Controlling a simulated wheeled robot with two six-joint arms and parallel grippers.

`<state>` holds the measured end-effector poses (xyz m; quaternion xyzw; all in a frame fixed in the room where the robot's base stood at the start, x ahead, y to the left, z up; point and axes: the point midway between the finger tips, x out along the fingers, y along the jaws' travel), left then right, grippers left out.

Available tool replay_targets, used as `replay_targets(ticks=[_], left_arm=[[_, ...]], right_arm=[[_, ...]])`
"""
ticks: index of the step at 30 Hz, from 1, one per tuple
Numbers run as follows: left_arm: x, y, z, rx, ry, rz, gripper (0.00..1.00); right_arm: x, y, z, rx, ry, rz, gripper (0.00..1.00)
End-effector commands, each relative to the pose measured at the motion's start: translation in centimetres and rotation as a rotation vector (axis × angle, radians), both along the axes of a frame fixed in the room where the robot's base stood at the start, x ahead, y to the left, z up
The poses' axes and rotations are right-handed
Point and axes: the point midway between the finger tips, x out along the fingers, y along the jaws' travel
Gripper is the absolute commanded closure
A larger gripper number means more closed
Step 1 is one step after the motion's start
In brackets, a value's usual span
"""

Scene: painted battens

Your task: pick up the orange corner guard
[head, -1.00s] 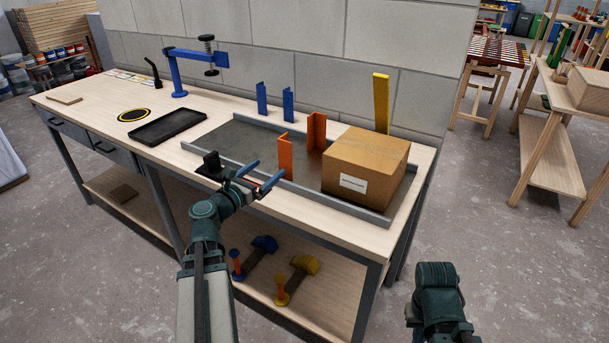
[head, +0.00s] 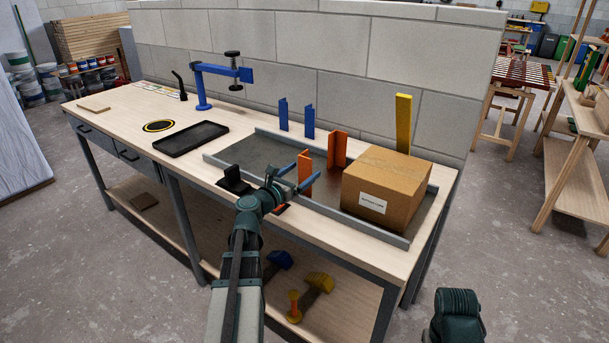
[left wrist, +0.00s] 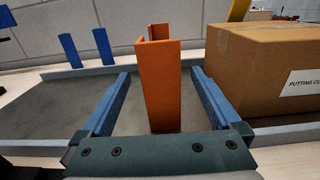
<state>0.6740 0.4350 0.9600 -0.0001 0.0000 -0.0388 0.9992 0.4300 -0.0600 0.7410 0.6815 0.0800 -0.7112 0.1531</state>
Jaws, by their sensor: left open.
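Two upright orange angle pieces stand in the grey tray (head: 222,160) on the bench. The nearer orange corner guard (head: 305,168) is at my left gripper (head: 298,177); the other orange piece (head: 337,148) stands behind it to the right. My left gripper is open, its blue fingers to either side of the nearer guard. In the left wrist view the orange guard (left wrist: 160,88) shows between the two fingers, with a gap on each side. An orange edge shows above and behind it; I cannot tell which piece that belongs to.
A cardboard box (head: 384,185) stands close on the right. Two blue angle pieces (head: 296,118) and a yellow one (head: 403,122) stand at the back. A black block (head: 234,180) is left of the gripper. A black tray (head: 190,138) and blue clamp (head: 203,88) are farther left.

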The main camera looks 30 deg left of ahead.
Motion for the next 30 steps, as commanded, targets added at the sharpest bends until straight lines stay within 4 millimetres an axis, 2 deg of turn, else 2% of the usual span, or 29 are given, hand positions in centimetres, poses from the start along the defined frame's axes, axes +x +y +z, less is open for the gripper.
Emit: replay_targets(ticks=[5,12,20,30], left_arm=[[1.5,-0.1,0.2,0.0,0.0,-0.002,0.03],[4.9,-0.4,0.3,0.0,0.0,-0.003,0.03],[5.1,-0.5,0.3,0.0,0.0,0.0,0.03],[5.1,-0.5,0.3,0.0,0.0,-0.001,0.64]], right_arm=[[0.0,0.0,0.2,0.0,0.0,0.0,1.0],[0.0,0.0,0.3,0.0,0.0,0.0,1.0],[0.0,0.0,0.3,0.0,0.0,0.0,1.0],[0.0,0.0,0.3,0.0,0.0,0.0,1.0]])
